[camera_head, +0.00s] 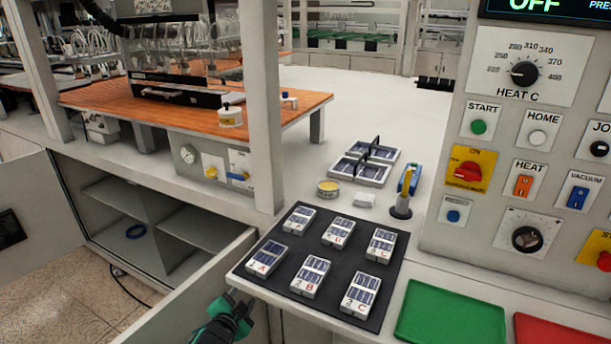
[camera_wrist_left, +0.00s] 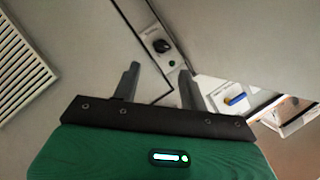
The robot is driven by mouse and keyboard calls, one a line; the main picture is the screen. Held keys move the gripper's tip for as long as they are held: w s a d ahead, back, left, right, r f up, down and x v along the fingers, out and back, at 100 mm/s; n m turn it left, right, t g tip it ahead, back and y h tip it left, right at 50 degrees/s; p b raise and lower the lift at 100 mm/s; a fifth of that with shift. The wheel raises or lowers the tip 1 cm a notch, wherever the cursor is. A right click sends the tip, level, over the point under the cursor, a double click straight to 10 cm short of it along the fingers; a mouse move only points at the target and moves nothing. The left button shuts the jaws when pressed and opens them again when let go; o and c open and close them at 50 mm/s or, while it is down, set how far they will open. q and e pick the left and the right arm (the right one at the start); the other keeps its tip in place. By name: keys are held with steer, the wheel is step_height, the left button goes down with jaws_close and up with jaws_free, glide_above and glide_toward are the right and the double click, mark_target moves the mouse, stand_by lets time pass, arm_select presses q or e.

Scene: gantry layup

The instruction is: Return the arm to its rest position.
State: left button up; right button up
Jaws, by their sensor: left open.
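My left gripper (camera_head: 240,312) is low at the bottom of the head view, in front of the bench edge and left of the black mat's near corner. It holds nothing and touches nothing that I can see. In the left wrist view its two dark fingers (camera_wrist_left: 158,85) stand apart with an empty gap between them, facing pale cabinet surfaces. My right gripper is in neither view.
A black mat (camera_head: 322,232) bears several labelled cell blocks. A green tray (camera_head: 450,313) and a red tray (camera_head: 560,330) lie right of it. An open cabinet door (camera_head: 195,295) stands close left of my left gripper. A control panel (camera_head: 530,150) rises at right.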

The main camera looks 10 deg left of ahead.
arm_select(q)
steer(key=s+a+f+n+g+p, duration=0.1)
steer(key=s+f+g, duration=0.1)
steer(key=s+f, duration=0.7)
steer(key=s+a+f+n+g+p, duration=0.1)
steer(key=s+f+n+g+p, duration=0.15)
steer(key=s+f, duration=0.7)
steer(key=s+f+n+g, duration=0.1)
steer(key=s+f+g, duration=0.2)
steer(key=f, duration=1.1)
steer(key=s+f+n+g+p, duration=0.1)
steer(key=s+f, duration=0.3)
steer(key=s, duration=0.7)
steer(key=s+f+n+g+p, duration=0.1)
steer(key=s+f+g, duration=0.2)
steer(key=s, duration=0.9)
steer(key=s+f+n+g+y, duration=0.1)
steer(key=s+f+g, duration=0.1)
steer(key=s+f, duration=0.4)
steer(key=s, duration=0.5)
steer(key=shift+s+p, duration=0.3)
steer(key=shift+p, duration=0.1)
steer(key=shift+c, duration=0.8)
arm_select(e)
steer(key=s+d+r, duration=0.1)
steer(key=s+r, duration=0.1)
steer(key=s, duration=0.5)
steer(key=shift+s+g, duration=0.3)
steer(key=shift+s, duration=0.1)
